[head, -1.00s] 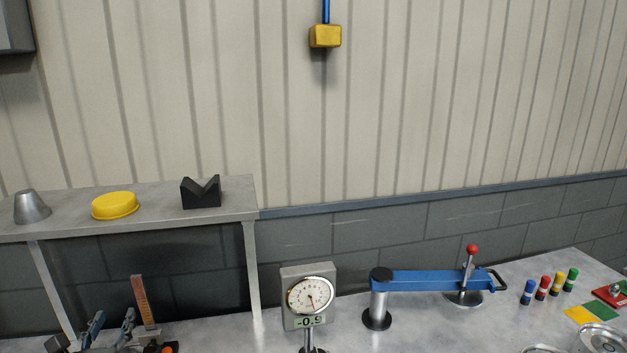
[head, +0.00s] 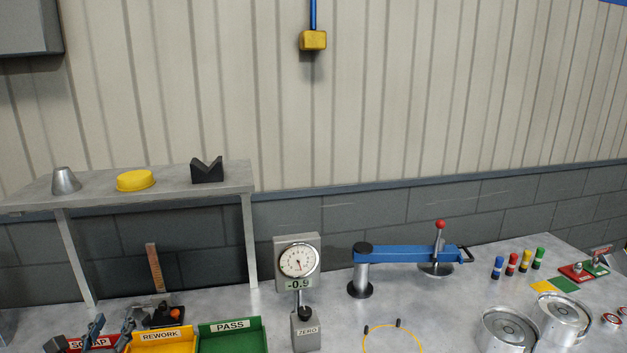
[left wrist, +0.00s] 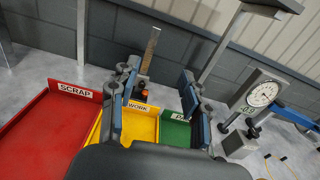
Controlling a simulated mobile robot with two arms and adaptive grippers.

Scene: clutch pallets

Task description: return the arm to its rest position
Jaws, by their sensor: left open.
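My left gripper (head: 110,336) shows at the bottom left of the head view, in front of the bins. In the left wrist view its two fingers (left wrist: 158,105) stand wide apart with nothing between them. The fingers are above the yellow bin marked REWORK (head: 165,343) and the green bin marked PASS (head: 235,343), and partly cover their labels in the wrist view. The red bin marked SCRAP (left wrist: 45,125) is left of them. Most of my left arm is hidden below the head view. My right gripper is not in view.
A dial gauge (head: 298,262) reading -0.9 stands on the bench right of the bins. A blue swing arm (head: 410,255) is further right. A shelf (head: 130,188) overhangs behind the bins. Metal discs (head: 560,318) and colored cylinders (head: 511,264) stand at the right.

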